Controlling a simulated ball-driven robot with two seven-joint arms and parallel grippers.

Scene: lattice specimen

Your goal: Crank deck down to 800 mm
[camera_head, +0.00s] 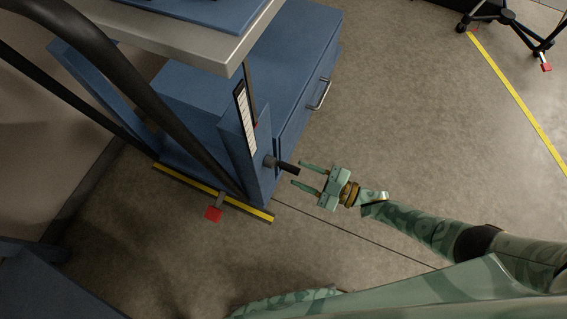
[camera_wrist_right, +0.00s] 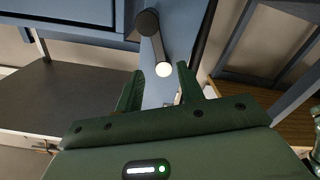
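The deck (camera_head: 200,45) is a grey slab with a blue top at the upper left of the head view, above a blue lift cart. A white scale strip (camera_head: 245,118) stands on the cart's upright; its numbers are too small to read. The crank handle (camera_head: 287,167) is a dark grip sticking out of the upright. The right wrist view shows the crank arm and the grip's pale end (camera_wrist_right: 163,70). My right gripper (camera_head: 297,173) is open, its fingertips at the grip's end, one on either side in the wrist view (camera_wrist_right: 160,70). Contact cannot be told. My left gripper is out of view.
A blue cabinet (camera_head: 300,85) with a metal handle is under the deck. A red pedal (camera_head: 213,213) sticks out beside the cart's yellow-striped base edge (camera_head: 240,205). A black push bar arches at left. Floor to the right is clear up to a yellow line (camera_head: 515,95) and tripod legs.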

